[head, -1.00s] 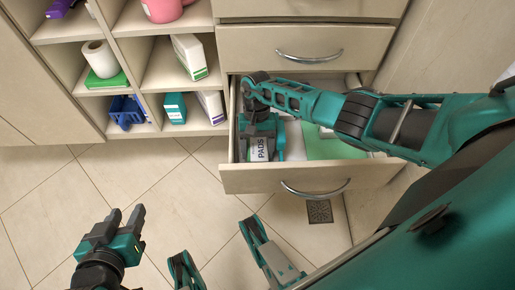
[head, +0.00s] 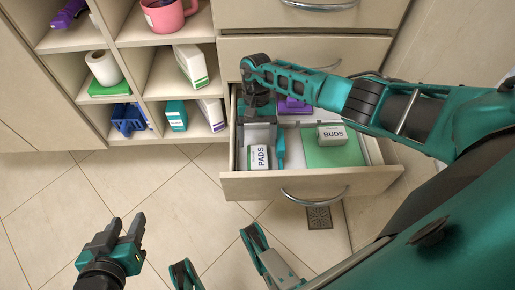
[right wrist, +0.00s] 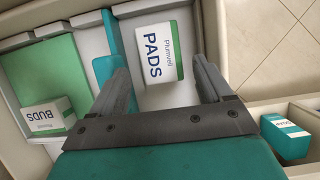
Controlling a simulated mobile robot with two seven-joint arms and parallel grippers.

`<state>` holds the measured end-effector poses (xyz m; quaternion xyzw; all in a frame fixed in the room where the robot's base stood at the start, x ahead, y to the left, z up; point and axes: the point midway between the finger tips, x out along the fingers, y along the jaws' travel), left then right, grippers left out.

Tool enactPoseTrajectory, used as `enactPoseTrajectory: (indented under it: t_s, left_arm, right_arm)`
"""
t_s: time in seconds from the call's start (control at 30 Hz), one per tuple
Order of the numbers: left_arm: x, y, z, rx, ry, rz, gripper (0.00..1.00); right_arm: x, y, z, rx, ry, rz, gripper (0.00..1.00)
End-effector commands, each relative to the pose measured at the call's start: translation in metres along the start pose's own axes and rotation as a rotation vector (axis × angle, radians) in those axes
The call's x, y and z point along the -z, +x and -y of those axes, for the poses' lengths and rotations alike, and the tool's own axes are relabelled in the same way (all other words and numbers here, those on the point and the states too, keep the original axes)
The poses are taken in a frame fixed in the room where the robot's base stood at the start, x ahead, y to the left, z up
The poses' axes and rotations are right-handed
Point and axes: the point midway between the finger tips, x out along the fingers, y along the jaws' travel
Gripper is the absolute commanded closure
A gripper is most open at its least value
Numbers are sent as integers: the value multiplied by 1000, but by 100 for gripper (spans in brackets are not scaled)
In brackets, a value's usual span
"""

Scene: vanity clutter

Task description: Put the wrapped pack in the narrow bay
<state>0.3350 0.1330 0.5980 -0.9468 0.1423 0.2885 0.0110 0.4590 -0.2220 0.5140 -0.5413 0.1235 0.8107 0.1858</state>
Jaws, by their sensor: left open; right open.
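The wrapped pack, a white pack marked PADS (head: 258,157), lies in the left bay of the open drawer (head: 285,186), near its front wall. It also shows in the right wrist view (right wrist: 162,52), lying on the pale drawer floor. My right gripper (head: 257,132) is open just behind the pack in the head view. In the right wrist view its fingers (right wrist: 162,80) are apart, with the pack beyond and between them and nothing gripped. My left gripper (head: 126,226) is open and empty above the floor at the lower left.
A slim teal thing (head: 280,148) lies right of the pack. A BUDS box (head: 332,135) sits on a green sheet (head: 335,155) in the drawer's right part, with a purple thing (head: 293,106) behind. Open shelves (head: 147,98) with several items stand left; the floor (head: 120,185) is clear.

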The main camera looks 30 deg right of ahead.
Motion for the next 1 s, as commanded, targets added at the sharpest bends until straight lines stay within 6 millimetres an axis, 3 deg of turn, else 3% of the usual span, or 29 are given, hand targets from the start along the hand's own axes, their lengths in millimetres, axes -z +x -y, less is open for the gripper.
enactPoseTrajectory:
  t_s: [0.1, 0.3, 1.0]
  left_arm:
    - [-1, -1, 2, 6, 1, 10, 57]
    - [-1, -2, 5, 11, 4, 8, 57]
    - [7, -6, 3, 8, 6, 7, 57]
  right_arm:
    - [0, -26, 0, -1, 0, -3, 21]
    - [0, -48, 0, -2, 0, -1, 21]
    - [-3, -60, 0, 0, 0, 0, 21]
